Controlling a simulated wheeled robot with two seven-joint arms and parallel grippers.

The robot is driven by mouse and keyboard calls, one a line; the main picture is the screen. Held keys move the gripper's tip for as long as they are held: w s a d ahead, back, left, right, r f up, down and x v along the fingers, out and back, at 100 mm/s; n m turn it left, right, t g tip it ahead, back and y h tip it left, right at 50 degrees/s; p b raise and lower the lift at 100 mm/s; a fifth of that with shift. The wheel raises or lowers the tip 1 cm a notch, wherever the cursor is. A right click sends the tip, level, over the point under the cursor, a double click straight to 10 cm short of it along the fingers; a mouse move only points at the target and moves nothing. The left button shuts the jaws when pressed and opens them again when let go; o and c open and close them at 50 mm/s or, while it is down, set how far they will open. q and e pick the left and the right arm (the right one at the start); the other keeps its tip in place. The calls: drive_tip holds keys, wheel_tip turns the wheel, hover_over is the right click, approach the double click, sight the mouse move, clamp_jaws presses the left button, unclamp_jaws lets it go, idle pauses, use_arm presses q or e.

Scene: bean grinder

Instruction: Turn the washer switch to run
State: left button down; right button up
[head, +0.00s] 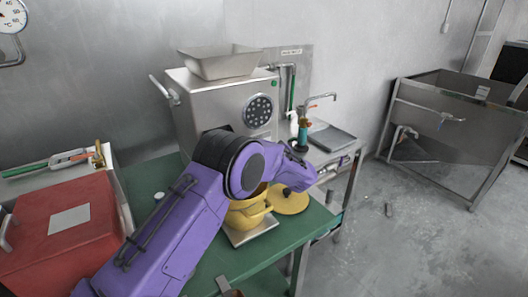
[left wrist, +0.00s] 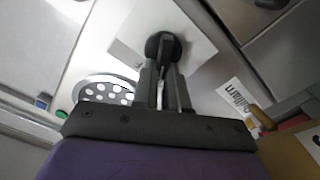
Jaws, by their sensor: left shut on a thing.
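The black rotary switch knob (left wrist: 163,45) sits on a pale square plate (left wrist: 198,42) in the left wrist view. My left gripper (left wrist: 164,68) is shut on the knob, with a finger on each side of its lower part. The knob's grip bar points roughly along the fingers; its position marks cannot be read. In the head view my purple left arm reaches across to the front of the steel grinder (head: 205,112), and hides the knob and fingertips. My right gripper is not in view.
A perforated round outlet (left wrist: 105,90) is left of my fingers. A yellow pot (head: 247,216) stands under my arm on the green table (head: 215,267). A red box (head: 62,245) is at left, and a steel sink unit (head: 445,140) at right.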

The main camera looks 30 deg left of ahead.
use_arm(q)
drive_tip(key=shift+s+a+f+n+b, duration=0.1)
drive_tip(key=shift+s+f+n+b, duration=0.05)
drive_tip(key=shift+n+b, duration=0.65)
drive_tip(key=shift+s+f+n+b, duration=0.15)
drive_tip(key=shift+n+b, duration=0.3)
drive_tip(key=shift+n, duration=0.65)
drive_tip(key=c, duration=1.2)
unclamp_jaws()
drive_tip(key=shift+o, duration=0.2)
drive_tip(key=b+v, duration=0.2)
drive_tip(key=v, duration=0.8)
drive_tip(key=shift+d, duration=0.25)
